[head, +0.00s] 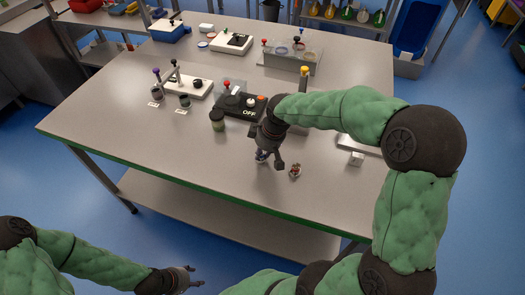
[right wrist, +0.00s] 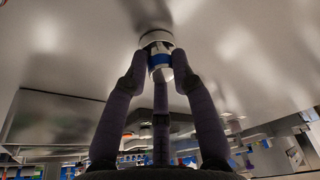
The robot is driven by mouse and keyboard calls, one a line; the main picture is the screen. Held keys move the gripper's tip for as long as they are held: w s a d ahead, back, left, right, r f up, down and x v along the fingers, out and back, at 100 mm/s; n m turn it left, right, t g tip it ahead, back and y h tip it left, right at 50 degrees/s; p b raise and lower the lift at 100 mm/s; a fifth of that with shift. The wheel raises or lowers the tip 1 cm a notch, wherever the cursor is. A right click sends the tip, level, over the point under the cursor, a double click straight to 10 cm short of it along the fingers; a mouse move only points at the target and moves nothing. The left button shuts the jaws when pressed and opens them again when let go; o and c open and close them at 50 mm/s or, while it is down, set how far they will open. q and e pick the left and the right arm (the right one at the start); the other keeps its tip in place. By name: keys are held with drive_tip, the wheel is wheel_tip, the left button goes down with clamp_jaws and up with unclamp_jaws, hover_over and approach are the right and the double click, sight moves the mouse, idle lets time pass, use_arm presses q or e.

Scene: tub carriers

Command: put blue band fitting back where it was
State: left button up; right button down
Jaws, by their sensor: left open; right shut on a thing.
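The blue band fitting (right wrist: 160,60) is between the fingertips of my right gripper (right wrist: 159,68) in the right wrist view. It is pale metal with a blue band and a wider white end facing the grey tabletop. In the head view my right gripper (head: 270,160) points down near the table's front edge, and only a small bit of the fitting (head: 261,155) shows beside the fingers. I cannot tell whether the fitting touches the table. My left gripper (head: 192,279) is open and empty, low in front of the table.
A small reddish fitting (head: 295,171) stands just right of my right gripper. A dark jar (head: 217,120) and a black box marked OFF (head: 240,107) stand behind to the left. A white block (head: 356,158) is at right. The table's front left (head: 130,135) is clear.

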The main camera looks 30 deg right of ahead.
drive_tip(key=c, duration=1)
unclamp_jaws()
drive_tip(key=shift+f, duration=0.1)
drive_tip(key=shift+r, duration=0.25)
drive_tip(key=p+v, duration=0.3)
drive_tip(key=v, duration=0.9)
drive_tip(key=shift+p, duration=0.4)
